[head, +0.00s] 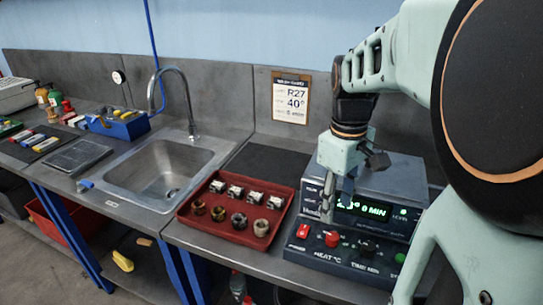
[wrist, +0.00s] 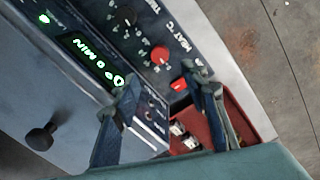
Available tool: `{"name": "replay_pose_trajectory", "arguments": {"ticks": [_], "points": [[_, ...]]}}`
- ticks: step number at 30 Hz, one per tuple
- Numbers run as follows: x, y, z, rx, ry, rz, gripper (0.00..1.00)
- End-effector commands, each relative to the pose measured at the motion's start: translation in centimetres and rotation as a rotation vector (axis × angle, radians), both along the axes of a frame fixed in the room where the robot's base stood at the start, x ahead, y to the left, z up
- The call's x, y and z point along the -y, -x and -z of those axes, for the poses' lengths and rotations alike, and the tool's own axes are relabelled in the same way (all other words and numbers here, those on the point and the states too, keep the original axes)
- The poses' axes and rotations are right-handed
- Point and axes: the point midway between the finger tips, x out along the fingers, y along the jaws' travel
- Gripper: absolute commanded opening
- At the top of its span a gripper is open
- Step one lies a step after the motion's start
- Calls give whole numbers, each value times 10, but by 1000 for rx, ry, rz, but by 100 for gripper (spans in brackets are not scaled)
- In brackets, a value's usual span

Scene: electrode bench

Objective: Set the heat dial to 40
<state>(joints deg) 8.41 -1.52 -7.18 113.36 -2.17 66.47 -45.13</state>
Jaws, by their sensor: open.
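The red heat dial (head: 332,239) sits on the sloping front panel of the grey heater unit (head: 385,180), above the HEAT °C label. In the wrist view the red dial (wrist: 160,54) lies beyond the fingertips, between the two fingers' directions. My gripper (head: 337,207) is open and empty, pointing down above and behind the dial, apart from it. Its two spread fingers also show in the wrist view (wrist: 165,88). The green display (head: 360,208) is partly covered by a finger; it ends in "0 MIN", and the temperature digits are not clearly readable.
A black time dial (head: 367,247) is right of the heat dial, and a red switch (head: 303,231) is left. A red tray (head: 187,210) with several small parts stands left of the unit. A wall card (head: 291,98) reads R27 and 40°. A sink (head: 160,175) is farther left.

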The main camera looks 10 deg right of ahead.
Motion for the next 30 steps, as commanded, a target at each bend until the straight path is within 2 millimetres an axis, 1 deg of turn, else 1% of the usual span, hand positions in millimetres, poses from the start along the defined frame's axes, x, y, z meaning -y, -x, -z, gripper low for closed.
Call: {"name": "replay_pose_trajectory", "arguments": {"ticks": [1, 9, 12, 15, 20, 27, 28, 30], "points": [[0, 1, 9, -3, -2, 0, 40], [2, 0, 61, -5, -2, 1, 40], [2, -1, 77, -2, -2, 2, 40], [3, -2, 88, -1, -2, 2, 40], [3, -2, 96, 1, -2, 2, 40], [3, -2, 96, 1, -2, 2, 40], [3, -2, 96, 1, -2, 2, 39], [3, -2, 96, 1, -2, 2, 32]]}}
